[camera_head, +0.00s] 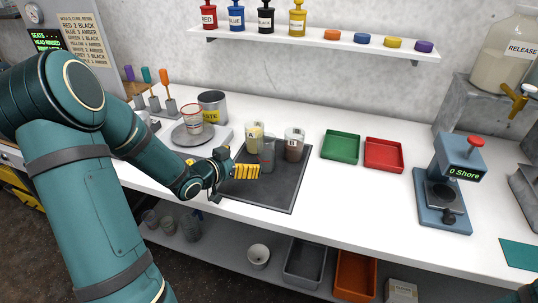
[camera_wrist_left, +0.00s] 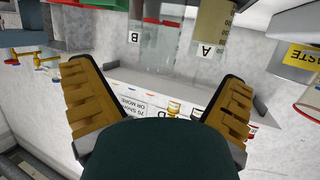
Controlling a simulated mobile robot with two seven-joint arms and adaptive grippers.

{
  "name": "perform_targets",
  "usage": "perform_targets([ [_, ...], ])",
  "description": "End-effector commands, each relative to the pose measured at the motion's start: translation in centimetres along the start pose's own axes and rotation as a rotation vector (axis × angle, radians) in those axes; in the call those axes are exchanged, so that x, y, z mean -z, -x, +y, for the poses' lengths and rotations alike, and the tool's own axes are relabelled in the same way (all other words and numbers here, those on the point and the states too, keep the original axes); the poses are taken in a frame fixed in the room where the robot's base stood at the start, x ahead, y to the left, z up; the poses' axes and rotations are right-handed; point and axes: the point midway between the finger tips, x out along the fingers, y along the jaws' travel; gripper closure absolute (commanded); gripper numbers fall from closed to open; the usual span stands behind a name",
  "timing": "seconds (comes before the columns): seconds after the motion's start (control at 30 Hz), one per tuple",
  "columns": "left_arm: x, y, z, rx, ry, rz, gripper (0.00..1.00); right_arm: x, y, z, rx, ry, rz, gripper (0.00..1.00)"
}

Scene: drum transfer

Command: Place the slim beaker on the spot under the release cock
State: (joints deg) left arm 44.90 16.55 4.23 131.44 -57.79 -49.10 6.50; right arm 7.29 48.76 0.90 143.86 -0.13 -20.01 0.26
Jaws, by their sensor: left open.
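The slim beaker (camera_head: 267,155) is clear, looks empty and stands upright on the dark tray (camera_head: 280,195), between and in front of two wider beakers. In the left wrist view, which is upside down, the clear glass (camera_wrist_left: 168,45) shows between the labels B and A. My left gripper (camera_head: 246,171) is open, with its yellow fingers low over the tray just in front of the slim beaker, and nothing between them. It also shows open in the wrist view (camera_wrist_left: 158,100). The yellow release cock (camera_head: 515,97) is at the far right. I cannot clearly make out the spot under it. My right gripper is not in view.
Beaker A (camera_head: 255,133) with pale yellow contents and beaker B (camera_head: 294,147) with dark contents stand close behind the slim beaker. Green (camera_head: 341,147) and red (camera_head: 384,155) trays and a Shore gauge (camera_head: 447,190) lie between the dark tray and the cock. The front counter strip is clear.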

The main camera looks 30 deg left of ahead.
Motion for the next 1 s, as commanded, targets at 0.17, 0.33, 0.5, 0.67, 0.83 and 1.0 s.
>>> perform_targets([
  [0.17, -0.1, -3.5, 0.1, -0.004, 0.001, 0.001, 0.02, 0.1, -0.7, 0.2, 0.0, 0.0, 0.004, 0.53],
  [0.33, -0.1, -5.3, 0.1, -0.002, 0.001, 0.0, 0.02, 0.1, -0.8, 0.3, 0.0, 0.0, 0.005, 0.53],
  [0.5, 0.0, -6.4, 0.1, -0.003, 0.001, 0.0, 0.02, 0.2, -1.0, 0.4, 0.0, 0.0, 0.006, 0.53],
  [0.67, 0.0, -8.7, 0.0, -0.003, 0.001, 0.0, 0.02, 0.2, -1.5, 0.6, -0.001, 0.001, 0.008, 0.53],
  [0.83, 0.1, -10.5, -0.1, -0.002, 0.001, -0.001, 0.02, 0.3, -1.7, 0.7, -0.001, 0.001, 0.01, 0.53],
  [1.0, 0.2, -10.9, -0.1, -0.001, 0.001, -0.001, 0.02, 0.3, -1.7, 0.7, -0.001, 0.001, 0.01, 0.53],
])
